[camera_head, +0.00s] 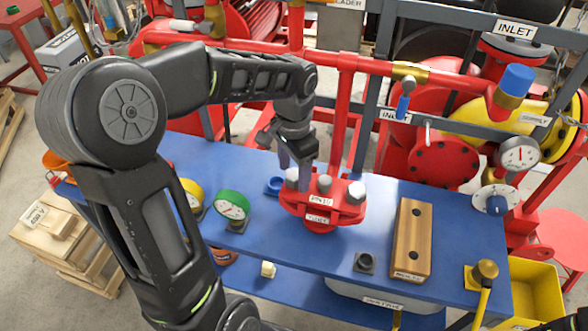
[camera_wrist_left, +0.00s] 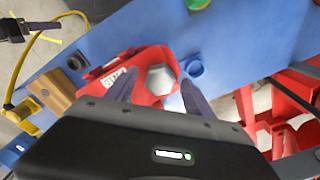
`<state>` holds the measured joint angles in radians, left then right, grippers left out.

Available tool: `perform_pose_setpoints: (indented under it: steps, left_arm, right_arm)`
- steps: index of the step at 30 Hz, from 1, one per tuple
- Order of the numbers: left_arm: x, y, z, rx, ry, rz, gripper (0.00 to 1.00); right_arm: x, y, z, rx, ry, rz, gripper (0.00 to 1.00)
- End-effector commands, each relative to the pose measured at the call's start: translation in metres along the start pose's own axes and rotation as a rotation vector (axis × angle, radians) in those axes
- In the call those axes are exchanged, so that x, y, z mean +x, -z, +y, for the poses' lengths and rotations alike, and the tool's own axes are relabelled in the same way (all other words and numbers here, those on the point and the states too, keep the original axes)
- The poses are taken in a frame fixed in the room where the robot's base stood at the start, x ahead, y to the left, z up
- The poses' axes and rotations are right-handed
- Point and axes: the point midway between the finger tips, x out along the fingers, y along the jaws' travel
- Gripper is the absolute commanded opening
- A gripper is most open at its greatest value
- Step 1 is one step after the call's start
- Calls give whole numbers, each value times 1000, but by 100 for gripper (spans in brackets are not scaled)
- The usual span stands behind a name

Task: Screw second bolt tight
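A red flange (camera_head: 322,218) with small white labels stands on the blue bench. Silver bolt heads show on it: a left one (camera_head: 292,178), a middle one (camera_head: 324,184) and a right one (camera_head: 357,192). My left gripper (camera_head: 295,175) points down at the left bolt and partly hides it. In the left wrist view the fingers of my left gripper (camera_wrist_left: 160,92) are spread apart, with a hex bolt head (camera_wrist_left: 161,78) between and just beyond their tips. A gap shows on both sides of the head, so the gripper is open.
A blue ring-shaped cup (camera_head: 274,186) and a green gauge (camera_head: 232,206) lie left of the flange. A wooden block with holes (camera_head: 412,242) and a dark square socket (camera_head: 365,262) lie right. Red pipes and a grey frame (camera_head: 361,110) rise behind the bench (camera_head: 460,225).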

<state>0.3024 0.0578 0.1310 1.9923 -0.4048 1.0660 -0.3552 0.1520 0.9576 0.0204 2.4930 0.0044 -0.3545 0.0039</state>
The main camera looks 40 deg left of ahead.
Motion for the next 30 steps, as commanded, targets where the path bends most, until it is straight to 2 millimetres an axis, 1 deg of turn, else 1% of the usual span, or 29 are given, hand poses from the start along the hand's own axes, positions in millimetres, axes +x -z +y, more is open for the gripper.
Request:
perform_pose_setpoints:
  steps: [8, 12, 17, 24, 27, 30]
  left_arm:
    - [0, 0, 0, -1, 0, 0, 65]
    - [0, 0, 0, -1, 0, 0, 65]
    - [-21, 1, -1, -3, 2, 4, 65]
    - [-62, 1, 0, -1, 2, 4, 65]
    - [-73, 1, 0, 0, 1, 2, 65]
    - [-78, 0, 0, 0, 0, 1, 65]
  right_arm:
    - [0, 0, 0, 0, 0, 0, 65]
    - [3, -4, 4, 8, -11, -11, 65]
    - [7, -4, 5, 8, -11, -9, 65]
    - [11, -3, 6, 6, -8, -7, 65]
    - [12, -3, 6, 6, -8, -7, 65]
    - [12, -3, 6, 5, -8, -7, 65]
